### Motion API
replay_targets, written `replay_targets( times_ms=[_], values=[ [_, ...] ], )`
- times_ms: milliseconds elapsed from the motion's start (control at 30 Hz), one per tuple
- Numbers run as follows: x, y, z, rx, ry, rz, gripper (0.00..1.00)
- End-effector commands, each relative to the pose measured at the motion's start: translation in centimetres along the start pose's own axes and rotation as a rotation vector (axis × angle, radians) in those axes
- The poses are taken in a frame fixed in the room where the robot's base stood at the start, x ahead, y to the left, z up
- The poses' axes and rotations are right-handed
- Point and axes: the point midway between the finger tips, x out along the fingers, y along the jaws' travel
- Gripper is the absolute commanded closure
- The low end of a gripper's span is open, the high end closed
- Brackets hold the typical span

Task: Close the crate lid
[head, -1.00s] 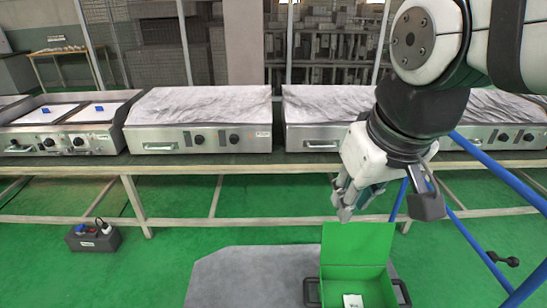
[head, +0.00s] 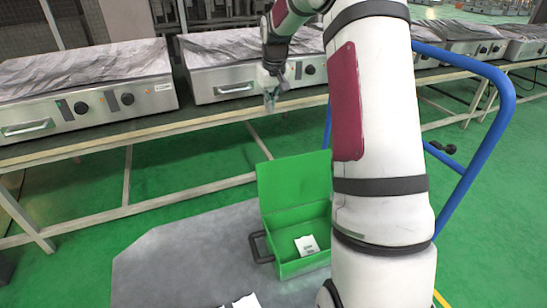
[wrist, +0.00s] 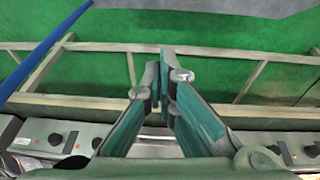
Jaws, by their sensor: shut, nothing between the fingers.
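The green crate (head: 286,219) stands on the grey mat, partly hidden by my arm on its right. Its lid (head: 293,182) is open and stands up at the back edge, leaning slightly. A white paper or label (head: 306,245) lies inside. My gripper (head: 271,101) is above and behind the lid, in front of the bench edge, apart from the lid. In the wrist view my gripper (wrist: 164,76) is shut and empty, its fingertips together. The crate does not show in the wrist view.
The grey mat (head: 180,250) lies on the green floor, with white papers (head: 245,301) at its front. A long bench (head: 215,112) carries steel appliances (head: 85,95) behind. A blue rail (head: 490,130) curves at the right.

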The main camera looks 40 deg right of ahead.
Motion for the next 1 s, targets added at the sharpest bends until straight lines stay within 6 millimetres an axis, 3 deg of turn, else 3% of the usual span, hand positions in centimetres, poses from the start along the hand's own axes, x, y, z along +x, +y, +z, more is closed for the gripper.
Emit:
replay_targets(
  times_ms=[33,100,200,300,433,667,1000],
  values=[
    [4.2,1.7,-0.2,0.021,-0.007,-0.004,1.00],
    [8.1,3.8,-0.5,0.045,-0.009,-0.009,1.00],
    [12.7,6.2,-0.6,0.074,-0.007,-0.016,1.00],
    [15.8,8.0,-0.4,0.095,-0.005,-0.019,1.00],
    [17.6,9.1,-0.3,0.107,-0.003,-0.021,1.00],
    [19.9,9.2,-0.2,0.109,-0.004,-0.022,1.00],
    [26.1,9.0,-0.2,0.108,-0.004,-0.022,1.00]
  ],
)
